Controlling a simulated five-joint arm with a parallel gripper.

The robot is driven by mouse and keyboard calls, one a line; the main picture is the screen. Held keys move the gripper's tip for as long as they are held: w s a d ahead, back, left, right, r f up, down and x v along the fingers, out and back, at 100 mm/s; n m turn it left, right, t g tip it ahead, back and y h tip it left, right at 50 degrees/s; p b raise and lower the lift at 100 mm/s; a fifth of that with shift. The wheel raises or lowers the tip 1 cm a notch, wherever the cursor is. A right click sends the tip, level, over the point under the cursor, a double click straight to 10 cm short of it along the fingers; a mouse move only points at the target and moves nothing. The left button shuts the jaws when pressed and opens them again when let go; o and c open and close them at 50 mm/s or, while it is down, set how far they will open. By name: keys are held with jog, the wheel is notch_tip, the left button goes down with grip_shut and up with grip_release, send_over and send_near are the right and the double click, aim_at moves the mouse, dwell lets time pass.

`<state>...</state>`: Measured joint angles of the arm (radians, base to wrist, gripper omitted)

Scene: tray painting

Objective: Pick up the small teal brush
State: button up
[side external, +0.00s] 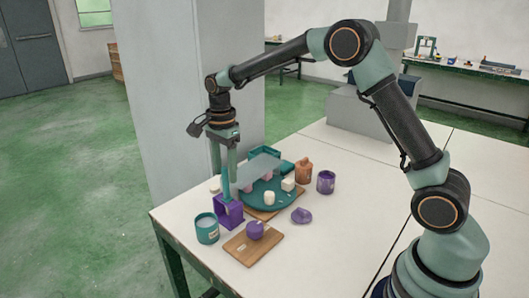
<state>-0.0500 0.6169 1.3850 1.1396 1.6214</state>
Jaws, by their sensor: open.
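I cannot make out the small teal brush for certain. A teal upright piece (226,184) rises from the purple square holder (230,213) near the table's left edge; it may be the brush or part of my gripper. My gripper (224,170) points down above the holder, with its two long teal fingers apart. No object is clearly held between them. The fingertips are partly hidden around the upright piece and a grey flat plate (262,166) beside it.
A teal round tray (272,205) carries small pink and cream blocks. Around it are a teal cup (207,229), a purple ball (255,230) on a wooden board (243,251), a purple dish (301,215), a purple cup (326,182) and an orange bottle (304,170). The right tabletop is clear.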

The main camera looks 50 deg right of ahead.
aim_at(227, 198)
jog(key=shift+w+f, duration=0.1)
jog(key=shift+f, duration=2.55)
grip_shut()
